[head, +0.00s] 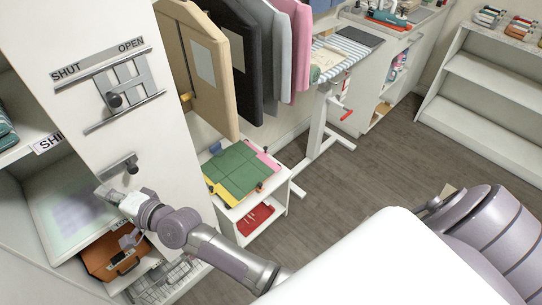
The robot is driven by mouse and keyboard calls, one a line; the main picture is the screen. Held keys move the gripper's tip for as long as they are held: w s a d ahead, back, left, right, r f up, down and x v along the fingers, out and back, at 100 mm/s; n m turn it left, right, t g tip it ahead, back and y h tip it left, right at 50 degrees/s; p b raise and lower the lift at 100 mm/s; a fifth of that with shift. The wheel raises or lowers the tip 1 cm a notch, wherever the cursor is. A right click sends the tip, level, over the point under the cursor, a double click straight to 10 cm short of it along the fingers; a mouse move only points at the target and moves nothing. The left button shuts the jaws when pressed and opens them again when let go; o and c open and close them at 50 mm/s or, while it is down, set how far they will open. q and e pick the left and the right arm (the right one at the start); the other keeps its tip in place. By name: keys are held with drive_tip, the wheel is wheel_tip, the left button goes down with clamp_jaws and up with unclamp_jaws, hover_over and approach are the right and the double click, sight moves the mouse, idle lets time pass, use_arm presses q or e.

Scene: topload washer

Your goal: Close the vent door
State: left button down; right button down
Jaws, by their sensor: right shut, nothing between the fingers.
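The vent (138,82) is on the white upright panel at the left of the head view. It has two grey rails, with grey slats between them. The label SHUT is above its left end and the label OPEN above its right end. A dark round knob (115,99) sits at the lower left of the slats, near the lower rail. I cannot tell how far the vent door is slid across. My right gripper (105,193) is shut and empty, below the vent and apart from it. My left gripper is not in view.
A grey handle with a dark knob (129,167) is on the panel just above my right gripper. A shelf with a light box (75,222) lies left of it. Hanging garments (205,75) and a small white cart (290,183) stand to the right.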

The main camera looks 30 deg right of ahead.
drive_tip(key=shift+d, duration=0.1)
drive_tip(key=v, duration=1.2)
idle(0.4)
